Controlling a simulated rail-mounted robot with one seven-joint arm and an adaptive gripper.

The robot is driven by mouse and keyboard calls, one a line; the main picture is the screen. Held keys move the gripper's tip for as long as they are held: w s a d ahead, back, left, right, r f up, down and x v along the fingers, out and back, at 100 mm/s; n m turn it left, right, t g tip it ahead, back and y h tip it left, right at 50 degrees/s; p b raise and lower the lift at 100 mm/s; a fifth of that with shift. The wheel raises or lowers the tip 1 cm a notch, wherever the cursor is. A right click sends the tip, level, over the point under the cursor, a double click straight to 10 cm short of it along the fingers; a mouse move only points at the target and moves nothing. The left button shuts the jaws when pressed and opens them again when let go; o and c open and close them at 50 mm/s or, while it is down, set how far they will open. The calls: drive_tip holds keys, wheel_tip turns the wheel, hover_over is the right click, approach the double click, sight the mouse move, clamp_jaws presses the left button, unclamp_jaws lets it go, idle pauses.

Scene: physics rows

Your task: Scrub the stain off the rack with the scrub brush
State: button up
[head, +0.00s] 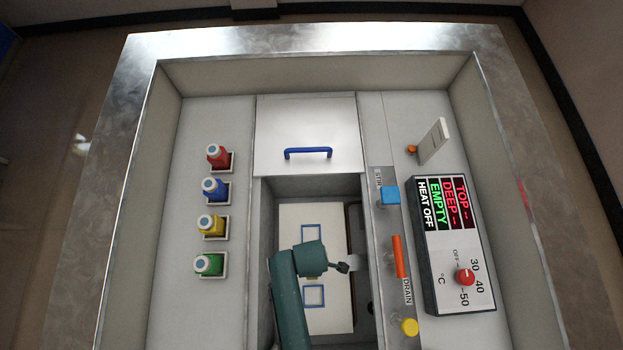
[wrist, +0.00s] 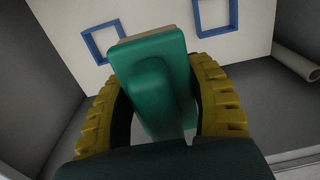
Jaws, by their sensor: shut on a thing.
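My gripper (wrist: 163,100) has yellow ribbed fingers, shut on the green scrub brush (wrist: 150,58), which has a pale strip along its far edge. In the head view my gripper (head: 343,267) is small and dark, inside the open basin, and I cannot make out the brush clearly there. A white panel with two blue square outlines, which looks like the rack (head: 316,215), lies in the basin. It also fills the background of the wrist view (wrist: 160,15), beyond the brush. I cannot tell whether the brush touches it. I see no clear stain; my arm and the brush hide parts of it.
A white lid with a blue handle (head: 308,153) covers the back of the basin. Red, blue, yellow and green capped bottles (head: 209,265) stand in holders at left. A control panel (head: 455,245), a blue block (head: 388,196) and an orange lever (head: 398,257) are at right.

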wheel_tip(320, 180, up, 11)
drive_tip(key=p, duration=1.1)
drive_tip(key=shift+r, duration=0.2)
